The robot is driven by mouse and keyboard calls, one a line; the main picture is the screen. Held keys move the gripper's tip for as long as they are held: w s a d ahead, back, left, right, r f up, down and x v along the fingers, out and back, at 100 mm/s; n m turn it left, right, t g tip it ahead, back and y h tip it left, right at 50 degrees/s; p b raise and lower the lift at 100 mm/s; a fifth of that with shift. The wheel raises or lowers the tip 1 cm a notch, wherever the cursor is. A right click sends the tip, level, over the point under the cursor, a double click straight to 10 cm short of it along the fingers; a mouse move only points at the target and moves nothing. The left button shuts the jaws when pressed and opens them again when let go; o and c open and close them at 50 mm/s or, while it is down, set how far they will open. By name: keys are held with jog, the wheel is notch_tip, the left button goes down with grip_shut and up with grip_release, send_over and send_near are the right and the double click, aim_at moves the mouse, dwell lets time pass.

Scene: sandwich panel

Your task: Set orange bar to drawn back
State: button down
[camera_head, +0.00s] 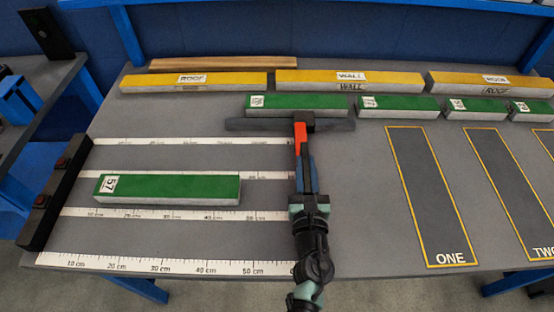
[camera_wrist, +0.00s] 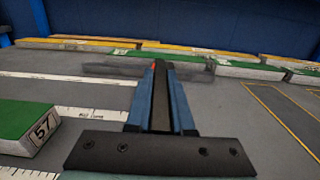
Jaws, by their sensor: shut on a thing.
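An orange bar (camera_head: 300,138) shows as a short orange-red strip just ahead of my gripper (camera_head: 303,160). It lies along the stem of a dark T-shaped tool, whose wide crosspiece (camera_head: 255,125) runs left to right. In the wrist view, my blue fingers (camera_wrist: 160,66) are shut on the tool's dark stem, and only a small orange spot (camera_wrist: 154,67) shows near their tips. The crosspiece (camera_wrist: 105,70) lies beyond the tips, in front of a green panel (camera_head: 280,102). Whether crosspiece and panel touch is unclear. My fingers hide part of the stem.
A green panel marked 57 (camera_head: 170,188) lies left among white ruler strips (camera_head: 170,267), beside a black rail (camera_head: 56,192) with two red knobs. Yellow panels (camera_head: 195,82) and more green ones line the back. Yellow-outlined slots (camera_head: 432,195) lie right.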

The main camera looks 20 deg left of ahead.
jog(key=d, duration=0.2)
jog(key=w+d, duration=0.1)
jog(key=d, duration=0.2)
jog(key=w+d, duration=0.1)
jog(key=d, duration=0.1)
jog(key=shift+w+d, duration=0.1)
jog(key=shift+d, duration=0.3)
jog(key=shift+w+d+b, duration=0.2)
jog(key=shift+d+b, duration=0.1)
jog(key=shift+d, duration=0.45)
jog(key=shift+d+r, duration=0.1)
jog(key=c, duration=0.8)
grip_release()
jog(key=v, duration=1.3)
